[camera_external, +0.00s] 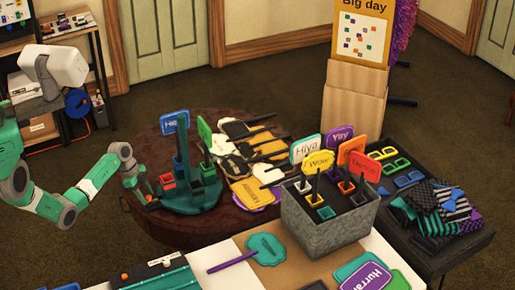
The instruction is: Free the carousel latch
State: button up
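The carousel (190,205) is a teal round stand on a dark brown round table. It has a central post and several small square sockets with coloured rims. A blue sign (174,122) and a green sign (204,132) stand up in it. My gripper (145,193) points down at the carousel's left edge, close to a small orange-red part (150,198) that may be the latch. I cannot tell whether they touch. The fingers are too small and dark to show whether they are open or shut. The latch's position cannot be made out.
Flat signs and dark-handled props (245,150) lie right of the carousel. A grey basket (328,222) of upright signs stands further right. A front table (220,275) holds more signs. A dark table (465,235) at right holds glasses and ties. Open carpet lies behind.

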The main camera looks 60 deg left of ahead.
jog(key=p+v, duration=0.2)
jog(key=v, duration=0.5)
jog(key=shift+r, duration=0.35)
jog(key=shift+s+a, duration=0.1)
jog(key=shift+a, duration=0.05)
